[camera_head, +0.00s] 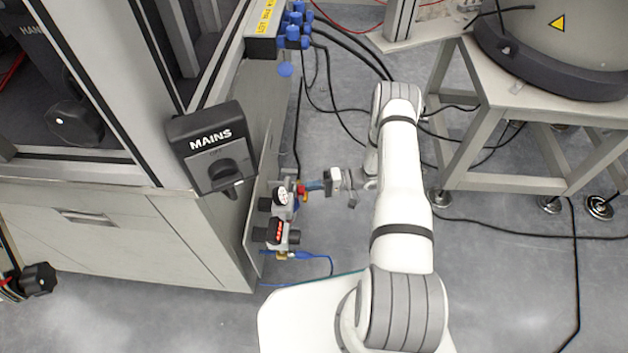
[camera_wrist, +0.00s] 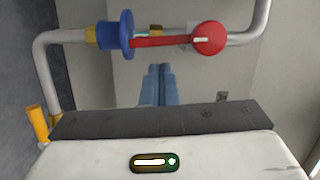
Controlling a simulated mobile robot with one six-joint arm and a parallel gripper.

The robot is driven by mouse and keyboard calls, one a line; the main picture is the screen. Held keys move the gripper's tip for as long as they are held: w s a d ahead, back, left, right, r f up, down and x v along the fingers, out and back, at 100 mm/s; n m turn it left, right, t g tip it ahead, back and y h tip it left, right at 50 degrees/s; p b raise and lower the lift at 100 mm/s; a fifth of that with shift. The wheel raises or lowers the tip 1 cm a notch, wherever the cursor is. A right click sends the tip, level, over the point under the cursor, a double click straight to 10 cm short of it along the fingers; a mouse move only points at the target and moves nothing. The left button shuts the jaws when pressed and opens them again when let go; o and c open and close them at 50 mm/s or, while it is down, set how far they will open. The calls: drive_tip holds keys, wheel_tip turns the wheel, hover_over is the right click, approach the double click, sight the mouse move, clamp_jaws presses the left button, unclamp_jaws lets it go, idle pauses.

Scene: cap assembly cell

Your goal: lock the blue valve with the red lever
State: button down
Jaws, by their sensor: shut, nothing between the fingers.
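The blue valve (camera_wrist: 115,36) is a round blue body on a grey pipe at the upper left of the wrist view. The red lever (camera_wrist: 160,41) runs level from it to the right, along the pipe, and ends in a round red knob (camera_wrist: 208,38). My gripper (camera_wrist: 160,70) has blue fingers, shut together and empty. In the wrist view its tips are just below the lever's middle; whether they touch it I cannot tell. In the head view my gripper (camera_head: 312,186) points left at a small red part (camera_head: 301,190) on the cabinet's side panel; the valve is hard to make out there.
A dark MAINS switch box (camera_head: 212,148) is on the cabinet corner. Below the valve area are gauges and a regulator (camera_head: 277,232) with a blue hose. Blue connectors (camera_head: 294,28) and black cables hang above. A stand (camera_head: 510,140) is on the right.

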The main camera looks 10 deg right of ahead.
drive_tip(key=shift+s+a, duration=0.15)
drive_tip(key=shift+s, duration=0.45)
drive_tip(key=shift+s+a+f, duration=0.2)
drive_tip(key=shift+s+f, duration=0.05)
drive_tip(key=shift+s, duration=0.5)
drive_tip(key=shift+f, duration=0.1)
drive_tip(key=w+d, duration=0.4)
drive_tip(key=d, duration=0.7)
drive_tip(key=shift+d, duration=0.15)
drive_tip(key=shift+w, duration=0.1)
